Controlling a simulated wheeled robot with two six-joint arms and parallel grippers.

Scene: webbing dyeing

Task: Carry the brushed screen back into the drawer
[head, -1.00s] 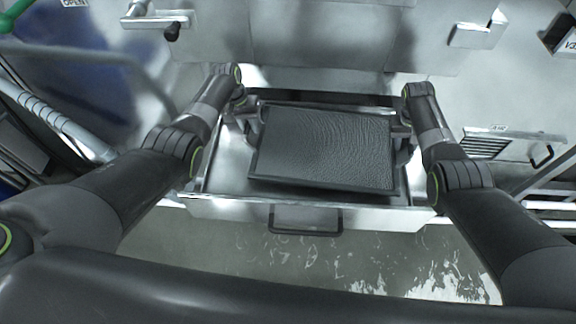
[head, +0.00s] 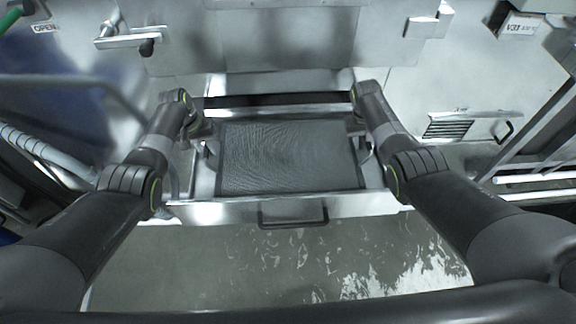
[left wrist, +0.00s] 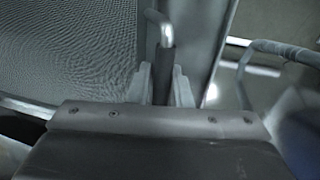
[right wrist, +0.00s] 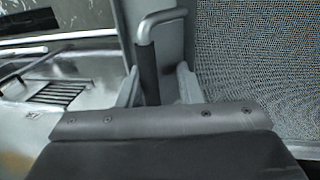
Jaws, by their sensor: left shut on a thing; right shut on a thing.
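The screen (head: 290,155) is a dark grey mesh panel in a frame, lying roughly level within the outline of the open steel drawer (head: 235,213). Whether it touches the drawer floor I cannot tell. My left gripper (head: 207,142) is at its left side, shut on a bar handle (left wrist: 164,60) of the screen; the mesh shows at left in the left wrist view (left wrist: 65,45). My right gripper (head: 364,142) is at its right side, shut on the other bar handle (right wrist: 148,65); the mesh fills the right of the right wrist view (right wrist: 265,65).
The drawer's front has a dark pull handle (head: 293,222). Behind stands the steel machine body (head: 270,40) with a lever (head: 130,40) at upper left. A vented panel (head: 450,127) is at right. The wet floor (head: 250,260) in front is clear.

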